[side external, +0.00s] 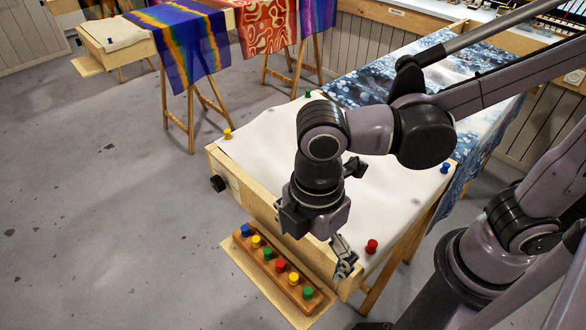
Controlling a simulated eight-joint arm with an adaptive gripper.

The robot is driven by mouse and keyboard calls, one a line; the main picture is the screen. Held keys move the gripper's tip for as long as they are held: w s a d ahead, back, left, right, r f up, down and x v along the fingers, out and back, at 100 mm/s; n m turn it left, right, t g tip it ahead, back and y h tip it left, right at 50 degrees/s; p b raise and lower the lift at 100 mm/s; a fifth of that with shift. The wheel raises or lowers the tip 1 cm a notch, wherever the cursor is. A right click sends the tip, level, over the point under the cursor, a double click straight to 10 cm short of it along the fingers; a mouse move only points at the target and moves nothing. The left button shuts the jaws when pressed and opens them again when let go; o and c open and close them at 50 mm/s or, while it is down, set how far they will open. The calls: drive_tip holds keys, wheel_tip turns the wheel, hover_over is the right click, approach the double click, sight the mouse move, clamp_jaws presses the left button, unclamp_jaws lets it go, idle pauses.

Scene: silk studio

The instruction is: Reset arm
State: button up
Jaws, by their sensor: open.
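My gripper (343,258) hangs over the front edge of the work table, with its jaws open and nothing seen between them. Part of the gripper is hidden behind my own wrist. A white cloth (262,140) lies over the table top, with a yellow pin (228,134), a green pin (308,93), a blue pin (446,168) and a red pin (372,246) near its corners. The red pin stands a little right of the gripper, apart from it in the picture.
A wooden rack (268,266) with several coloured pins sits on a low ledge (237,262) below the table's front. A blue patterned cloth (375,78) covers the table's far part. Dyed silks (188,45) hang over trestles at the back. The floor at left is clear.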

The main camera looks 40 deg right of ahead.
drive_tip(key=shift+f, duration=0.4)
idle(0.5)
